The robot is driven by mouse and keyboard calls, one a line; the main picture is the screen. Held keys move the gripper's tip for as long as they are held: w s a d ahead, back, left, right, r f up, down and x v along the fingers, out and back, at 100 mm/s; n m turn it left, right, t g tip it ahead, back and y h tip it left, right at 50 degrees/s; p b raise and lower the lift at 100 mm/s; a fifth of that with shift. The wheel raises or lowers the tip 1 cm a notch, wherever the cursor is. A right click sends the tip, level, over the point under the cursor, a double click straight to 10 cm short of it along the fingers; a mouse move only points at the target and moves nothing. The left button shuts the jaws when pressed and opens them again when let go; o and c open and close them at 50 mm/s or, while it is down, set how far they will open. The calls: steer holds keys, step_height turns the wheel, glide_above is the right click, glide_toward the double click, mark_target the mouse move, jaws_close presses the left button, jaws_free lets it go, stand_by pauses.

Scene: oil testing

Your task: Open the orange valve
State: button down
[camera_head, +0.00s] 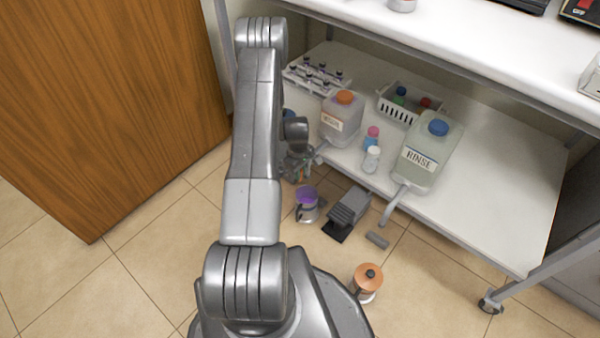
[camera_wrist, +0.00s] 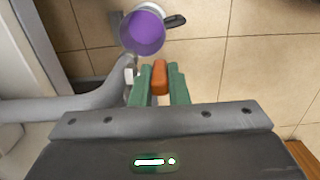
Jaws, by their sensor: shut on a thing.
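The orange valve (camera_wrist: 160,78) shows in the wrist view as a small orange handle between the green fingers of my gripper (camera_wrist: 160,88). My gripper is shut on it. A grey pipe or spout (camera_wrist: 75,103) runs in from the left to beside the fingers. In the head view my arm hides the valve, and my gripper (camera_head: 297,165) is partly seen at the left front edge of the lower shelf. The orange-capped jug labelled WASTE (camera_head: 341,121) stands on that shelf just right of my gripper.
A purple-topped mug (camera_head: 306,204) stands on the floor below; its purple top shows in the wrist view (camera_wrist: 142,33). A pedal (camera_head: 348,212) and an orange-topped container (camera_head: 367,281) are on the floor. The RINSE jug (camera_head: 427,155) stands on the shelf (camera_head: 490,210). A wooden panel (camera_head: 100,100) is left.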

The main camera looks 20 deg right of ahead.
steer(key=shift+w+a+f+g+b, duration=0.1)
steer(key=shift+g+b, duration=0.2)
steer(key=shift+b, duration=0.05)
steer(key=shift+h, duration=0.3)
steer(key=c, duration=1.7)
jaws_free()
steer(key=shift+r, duration=0.2)
steer(key=r+p, duration=0.1)
steer(key=r, duration=0.3)
steer(key=w+r+p, duration=0.1)
steer(key=r, duration=0.4)
steer(key=w+a+r+p, duration=0.1)
steer(key=r, duration=0.3)
steer(key=shift+r, duration=0.25)
